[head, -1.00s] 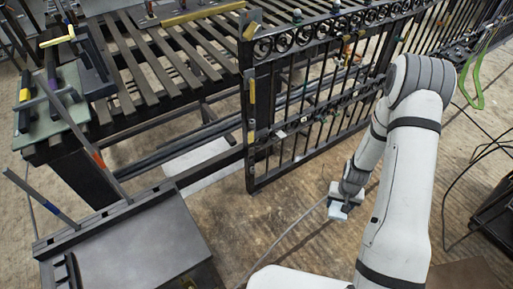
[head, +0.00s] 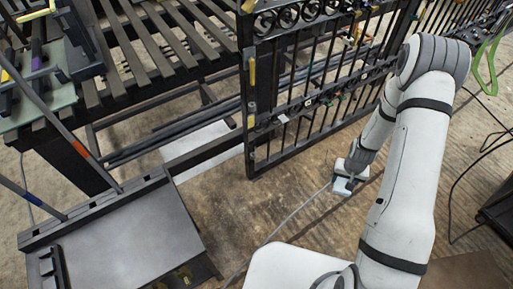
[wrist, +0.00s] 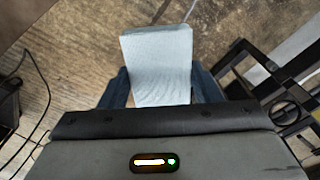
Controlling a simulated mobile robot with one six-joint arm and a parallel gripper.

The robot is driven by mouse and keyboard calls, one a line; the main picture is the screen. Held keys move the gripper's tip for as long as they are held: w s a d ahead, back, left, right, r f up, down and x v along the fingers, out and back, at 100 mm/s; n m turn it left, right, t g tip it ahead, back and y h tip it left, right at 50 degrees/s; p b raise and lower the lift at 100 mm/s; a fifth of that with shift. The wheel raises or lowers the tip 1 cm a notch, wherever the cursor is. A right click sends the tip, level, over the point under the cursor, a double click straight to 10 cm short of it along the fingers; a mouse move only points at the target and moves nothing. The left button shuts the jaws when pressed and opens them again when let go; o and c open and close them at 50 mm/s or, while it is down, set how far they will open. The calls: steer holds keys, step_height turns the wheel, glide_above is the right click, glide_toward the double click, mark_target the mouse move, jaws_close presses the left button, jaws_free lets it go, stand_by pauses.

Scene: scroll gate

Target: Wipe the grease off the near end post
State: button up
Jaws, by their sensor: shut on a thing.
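The black iron gate (head: 312,112) stands upright in the head view. Its near end post (head: 247,140) is the left upright and carries yellowish patches (head: 252,72); I cannot tell whether they are grease. My gripper (head: 345,184) is low over the floor, to the right of the post and apart from it. It is shut on a pale blue cloth-like pad (wrist: 160,58), which sticks out beyond the dark blue fingers in the wrist view. The post's lower face is partly in shade.
A slatted steel table (head: 150,50) with tools on it stands left of the gate. A grey flat-topped cart (head: 130,240) is at the lower left. Cables lie on the brown floor (head: 235,215), which is mostly clear before the gate. A dark box (head: 497,215) is at the right.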

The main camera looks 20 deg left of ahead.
steer(key=w+a+f+t+b, duration=0.1)
steer(key=w+f+t+b, duration=0.5)
steer(key=f+b, duration=0.8)
steer(key=w+a+f+t+b, duration=0.2)
steer(key=w+f+t+b, duration=0.4)
steer(key=b, duration=1.5)
steer(key=w+a+r+n+y+b, duration=0.1)
steer(key=w+a+r+n+y, duration=0.1)
steer(key=a, duration=1.1)
steer(key=w+a+r+n+y+b, duration=0.1)
steer(key=a+r+n+y, duration=0.3)
steer(key=a, duration=0.9)
steer(key=w+a+r+n+g+y+b, duration=0.1)
steer(key=w+a+r+n+y, duration=0.2)
steer(key=a+y, duration=0.4)
steer(key=a, duration=0.6)
steer(key=shift+w+n+y+b, duration=0.3)
steer(key=shift+n+b, duration=0.05)
steer(key=shift+n, duration=0.05)
steer(key=shift+b+x, duration=0.35)
steer(key=shift+x, duration=0.6)
steer(key=shift+w+d, duration=0.1)
steer(key=shift+w, duration=0.05)
